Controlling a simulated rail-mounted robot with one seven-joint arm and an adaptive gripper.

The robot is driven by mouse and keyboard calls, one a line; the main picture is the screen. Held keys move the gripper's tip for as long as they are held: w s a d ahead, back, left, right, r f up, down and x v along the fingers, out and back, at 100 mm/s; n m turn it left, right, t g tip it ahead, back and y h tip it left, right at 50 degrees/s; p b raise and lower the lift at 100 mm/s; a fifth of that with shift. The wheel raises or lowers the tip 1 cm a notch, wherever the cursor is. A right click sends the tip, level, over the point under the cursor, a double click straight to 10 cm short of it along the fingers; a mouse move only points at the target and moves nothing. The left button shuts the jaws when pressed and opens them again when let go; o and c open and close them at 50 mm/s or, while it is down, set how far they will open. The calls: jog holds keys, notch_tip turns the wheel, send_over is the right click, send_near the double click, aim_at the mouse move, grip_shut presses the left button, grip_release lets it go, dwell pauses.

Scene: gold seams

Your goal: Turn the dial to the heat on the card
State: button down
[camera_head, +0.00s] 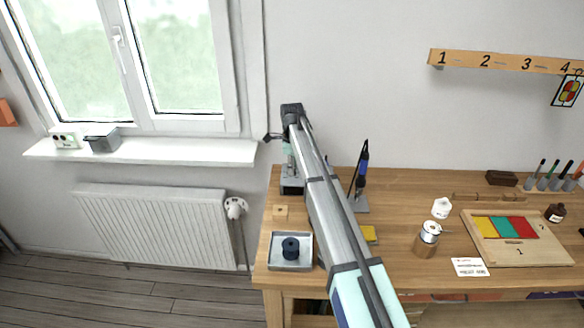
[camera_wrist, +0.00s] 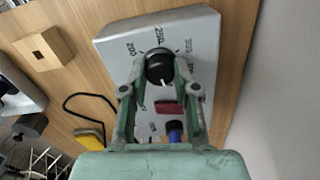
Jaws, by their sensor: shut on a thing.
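The dial is a black knob (camera_wrist: 160,66) on the sloping face of a grey control box (camera_wrist: 117,45). Numbers 200, 250 and one that looks like 300 are printed around it. A white mark shows on the knob's lower part, on the side away from 250. My gripper (camera_wrist: 160,74) is shut on the knob, one finger on each side. In the head view my arm hides most of the box (camera_head: 291,187), with my gripper (camera_head: 288,160) above it. A white card (camera_head: 470,267) with red and dark print lies on the bench; its print is too small to read.
A red switch (camera_wrist: 170,108) and a blue part (camera_wrist: 175,131) sit on the box below the knob. A soldering iron (camera_head: 363,170) stands upright right of my arm. A tray (camera_head: 276,262) with a dark spool, a tin (camera_head: 430,229) and a wooden panel (camera_head: 548,252) are on the bench.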

jog(key=shift+s+f, duration=0.1)
jog(key=c, duration=0.9)
grip_release()
jog(key=shift+o, duration=0.2)
notch_tip(320, 180, up, 12)
